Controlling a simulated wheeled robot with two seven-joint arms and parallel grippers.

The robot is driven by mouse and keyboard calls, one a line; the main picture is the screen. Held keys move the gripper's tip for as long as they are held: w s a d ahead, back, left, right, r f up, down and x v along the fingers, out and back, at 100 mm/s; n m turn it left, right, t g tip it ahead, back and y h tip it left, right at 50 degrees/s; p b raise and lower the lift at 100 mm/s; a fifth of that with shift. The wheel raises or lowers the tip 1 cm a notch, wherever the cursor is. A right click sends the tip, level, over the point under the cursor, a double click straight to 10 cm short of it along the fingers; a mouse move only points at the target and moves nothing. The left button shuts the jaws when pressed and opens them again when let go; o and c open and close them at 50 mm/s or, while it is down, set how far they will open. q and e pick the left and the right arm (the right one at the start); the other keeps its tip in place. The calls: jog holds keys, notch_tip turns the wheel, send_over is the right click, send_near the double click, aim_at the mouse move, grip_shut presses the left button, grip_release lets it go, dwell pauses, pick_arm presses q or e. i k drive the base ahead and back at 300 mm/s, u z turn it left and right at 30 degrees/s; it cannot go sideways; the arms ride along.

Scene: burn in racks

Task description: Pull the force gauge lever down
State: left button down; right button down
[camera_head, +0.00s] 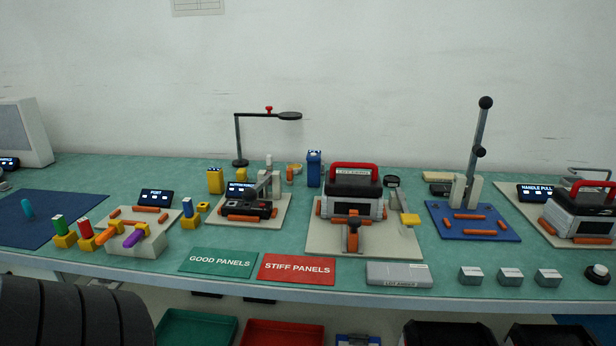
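A tall grey lever (478,137) stands nearly upright, leaning slightly right, with a black ball (485,102) at its top and another partway down. Its foot sits between pale blocks (466,190) on a blue base plate (437,222) with several orange bars. It is the most lever-like thing in view, but I cannot read a label that names it the force gauge. A smaller grey arm (264,186) stands over a dark device (247,209) on a cream board at centre left.
A grey case with a red handle (353,167) stands left of the lever; a similar case (580,214) stands right. Small grey blocks (509,277) line the front edge. Green (218,262) and red (297,269) cards lie at front centre. A black lamp-like stand (239,139) rises behind.

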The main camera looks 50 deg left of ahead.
aim_at(249, 195)
jog(key=i, duration=0.45)
jog(key=u, duration=1.15)
